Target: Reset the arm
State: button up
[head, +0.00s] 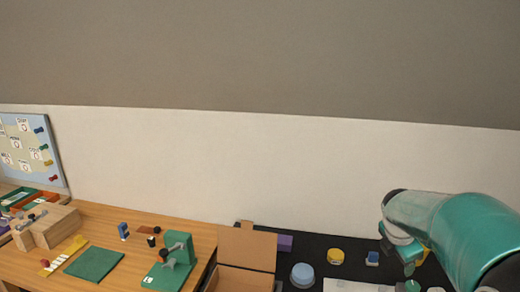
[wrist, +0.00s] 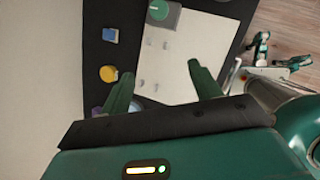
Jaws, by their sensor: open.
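My arm with teal links reaches in from the right in the head view, over the black mat. My gripper (wrist: 160,88) shows in the wrist view with its two green fingers spread apart and nothing between them. Below the fingers lies a pale sheet (wrist: 205,60) with faint marks, on the black mat (wrist: 105,22). A green round-topped piece (wrist: 162,12) is at the sheet's far end. A blue block (wrist: 111,36) and a yellow round piece (wrist: 108,73) lie on the mat left of the fingers. A purplish round thing is partly hidden behind the left finger.
An open cardboard box (head: 247,248) stands beside the mat's left end. A light blue dome (head: 302,274) is right of it. The wooden desk (head: 120,220) holds a green stand (head: 172,262), a green mat (head: 94,263) and a wooden block (head: 45,227). The wall rises behind.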

jog(key=s+a+r+m+t+y, duration=0.1)
jog(key=s+a+r+m+y, duration=0.1)
jog(key=s+a+m, duration=0.7)
jog(key=s+a+r+m+t+y, duration=0.1)
jog(key=s+a+r+m+y, duration=0.1)
jog(key=s+a+m, duration=0.8)
jog(key=s+a+r, duration=0.1)
jog(key=a, duration=0.4)
jog(key=shift+r+m+t, duration=0.2)
jog(key=shift+m+t, duration=0.1)
jog(key=shift+t, duration=0.1)
